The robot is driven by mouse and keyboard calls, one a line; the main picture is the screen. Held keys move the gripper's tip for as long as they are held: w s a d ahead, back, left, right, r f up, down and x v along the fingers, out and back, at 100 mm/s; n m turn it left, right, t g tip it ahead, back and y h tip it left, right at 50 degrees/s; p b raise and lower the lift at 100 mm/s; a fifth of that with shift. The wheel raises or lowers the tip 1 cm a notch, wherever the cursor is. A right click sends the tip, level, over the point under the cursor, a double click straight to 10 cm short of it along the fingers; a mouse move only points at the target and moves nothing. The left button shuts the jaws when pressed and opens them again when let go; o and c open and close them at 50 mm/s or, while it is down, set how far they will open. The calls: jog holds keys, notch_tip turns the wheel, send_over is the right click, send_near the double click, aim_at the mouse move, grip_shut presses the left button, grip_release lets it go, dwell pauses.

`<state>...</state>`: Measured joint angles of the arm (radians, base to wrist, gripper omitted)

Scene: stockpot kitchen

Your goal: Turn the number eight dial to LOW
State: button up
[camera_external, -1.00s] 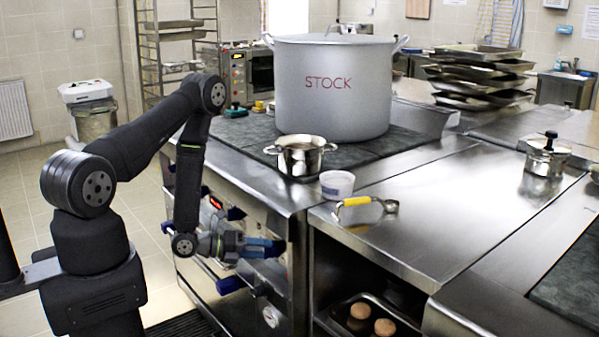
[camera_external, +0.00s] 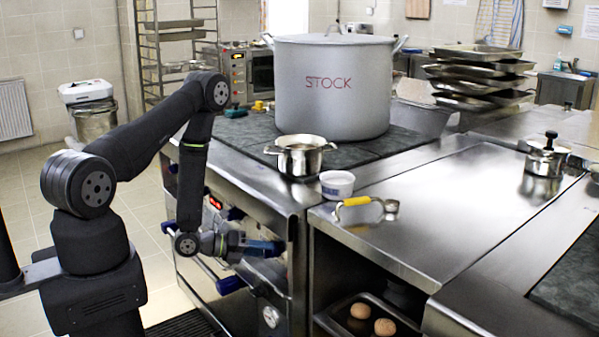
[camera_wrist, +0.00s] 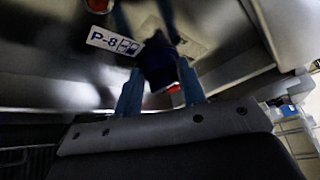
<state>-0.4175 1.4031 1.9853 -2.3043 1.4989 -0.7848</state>
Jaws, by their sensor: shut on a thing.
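The number eight dial (camera_wrist: 158,66) is a dark blue knob on the stove front, beside a white label (camera_wrist: 115,41) reading P-8 in the wrist view. My gripper (camera_wrist: 160,88) is shut on this dial, with one blue finger on each side of it. In the external view my gripper (camera_external: 268,248) reaches the front panel near its right end, and the arm hides the dial there. The dial's pointer and its LOW mark cannot be made out.
Other blue knobs (camera_external: 230,285) line the panel, with a red display (camera_external: 215,202) above. A stock pot (camera_external: 335,90), a small pot (camera_external: 300,157), a white bowl (camera_external: 337,184) and a yellow-handled scoop (camera_external: 355,202) stand on top. Open floor lies left of the stove.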

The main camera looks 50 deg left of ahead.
jog(key=m, duration=0.1)
jog(key=m+y, duration=0.1)
jog(key=m+g+y, duration=0.1)
jog(key=shift+d+r, duration=0.25)
jog(key=shift+d+r+m+y, duration=0.1)
jog(key=shift+d+m+y, duration=0.1)
jog(key=shift+m+y, duration=1.15)
jog(key=shift+g, duration=0.3)
jog(key=o, duration=1)
jog(key=shift+c, duration=0.2)
jog(key=v, duration=1.2)
jog(key=shift+s, duration=0.1)
